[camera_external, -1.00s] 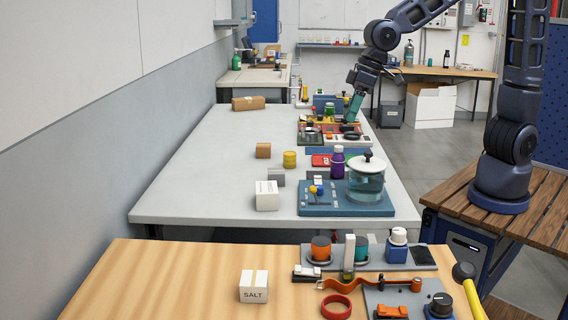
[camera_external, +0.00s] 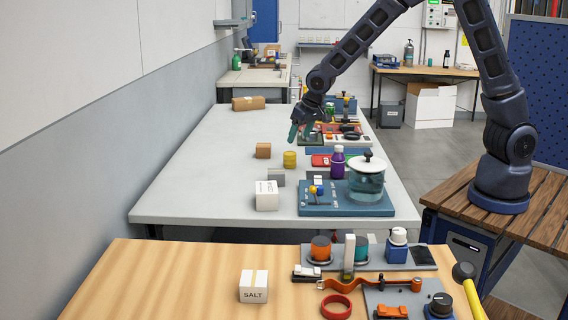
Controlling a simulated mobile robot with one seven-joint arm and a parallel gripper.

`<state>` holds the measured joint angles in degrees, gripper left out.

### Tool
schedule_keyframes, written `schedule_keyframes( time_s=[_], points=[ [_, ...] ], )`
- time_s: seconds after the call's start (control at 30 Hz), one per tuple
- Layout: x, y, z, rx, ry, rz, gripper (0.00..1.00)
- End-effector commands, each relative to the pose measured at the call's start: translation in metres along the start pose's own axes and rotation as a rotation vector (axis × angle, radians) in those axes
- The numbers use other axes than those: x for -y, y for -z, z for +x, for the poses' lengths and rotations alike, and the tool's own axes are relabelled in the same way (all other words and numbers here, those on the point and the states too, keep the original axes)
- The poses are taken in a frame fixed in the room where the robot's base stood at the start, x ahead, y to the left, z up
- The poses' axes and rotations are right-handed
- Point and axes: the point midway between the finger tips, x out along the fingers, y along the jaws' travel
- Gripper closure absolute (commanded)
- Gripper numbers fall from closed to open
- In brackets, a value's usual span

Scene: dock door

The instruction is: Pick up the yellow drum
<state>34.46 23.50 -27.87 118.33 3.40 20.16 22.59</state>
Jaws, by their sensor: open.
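The yellow drum (camera_external: 290,160) is a small ribbed cylinder standing upright on the grey-white table (camera_external: 215,150), left of the purple bottle. My gripper (camera_external: 294,133) is above the table, just above and slightly behind the drum in the picture, pointing down. Its greenish fingers are small in this view; they are open and apart from the drum. Nothing shows between them.
The table's left side is mostly clear.

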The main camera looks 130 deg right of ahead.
Motion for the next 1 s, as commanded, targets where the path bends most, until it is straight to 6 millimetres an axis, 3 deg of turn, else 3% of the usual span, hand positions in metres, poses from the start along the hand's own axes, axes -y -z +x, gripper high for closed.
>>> schedule_keyframes(
  time_s=[0.33, 0.67, 1.0],
  points=[
    [0.0, 0.0, 0.042, 0.002, -0.001, 0.0, 0.33],
    [-0.001, 0.003, 0.063, 0.001, 0.0, 0.0, 0.33],
    [-0.002, 0.007, 0.102, 0.002, 0.001, -0.001, 0.33]
  ],
)
